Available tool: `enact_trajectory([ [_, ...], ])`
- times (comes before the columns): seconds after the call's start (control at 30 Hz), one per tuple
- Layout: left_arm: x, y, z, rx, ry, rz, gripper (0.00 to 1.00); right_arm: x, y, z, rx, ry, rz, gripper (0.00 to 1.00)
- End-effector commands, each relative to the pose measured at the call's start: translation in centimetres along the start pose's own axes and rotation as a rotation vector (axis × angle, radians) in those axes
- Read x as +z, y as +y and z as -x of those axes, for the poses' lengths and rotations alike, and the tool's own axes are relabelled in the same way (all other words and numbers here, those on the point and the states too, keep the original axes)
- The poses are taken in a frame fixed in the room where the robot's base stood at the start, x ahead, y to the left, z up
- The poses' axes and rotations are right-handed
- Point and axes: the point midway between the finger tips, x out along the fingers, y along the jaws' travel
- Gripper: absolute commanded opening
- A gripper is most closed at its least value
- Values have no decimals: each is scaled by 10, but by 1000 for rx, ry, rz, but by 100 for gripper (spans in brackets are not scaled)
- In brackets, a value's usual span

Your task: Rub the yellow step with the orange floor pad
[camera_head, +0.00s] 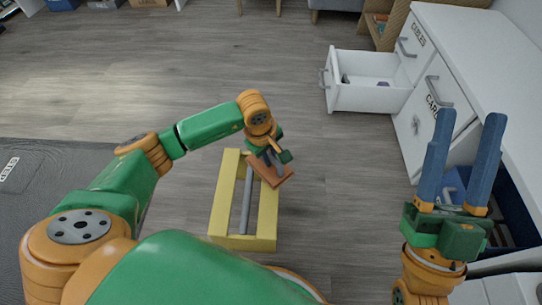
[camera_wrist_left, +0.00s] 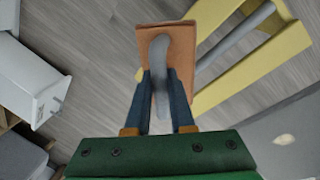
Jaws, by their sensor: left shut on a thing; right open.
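The yellow step (camera_head: 220,205) stands on the wood floor in front of me, an open frame with a grey bar along its middle. It also shows in the left wrist view (camera_wrist_left: 285,45). The orange floor pad (camera_head: 271,172) is a flat block with a grey handle (camera_wrist_left: 160,55). My left gripper (camera_head: 273,157) is shut on that handle and holds the pad at the step's upper right, over its right rail. I cannot tell whether the pad touches the step. My right gripper (camera_head: 462,165) is open and empty at the right, fingers pointing up, away from the step.
A white desk (camera_head: 480,50) with labelled drawers stands at the right; one drawer (camera_head: 370,97) is pulled out with small things inside. A dark mat (camera_head: 40,190) lies at the left. Shelves and furniture stand at the back. The floor beyond the step is clear.

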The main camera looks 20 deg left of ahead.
Motion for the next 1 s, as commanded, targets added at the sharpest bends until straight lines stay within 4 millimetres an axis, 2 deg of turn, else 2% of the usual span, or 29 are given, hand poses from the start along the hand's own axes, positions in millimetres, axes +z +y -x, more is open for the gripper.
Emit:
enact_trajectory([
  [0.7,-3,3,14,0,1,4,0,65,8,10,20,-351,3,50],
  [1.0,-3,3,16,0,1,5,0,80,9,16,24,-432,4,50],
])
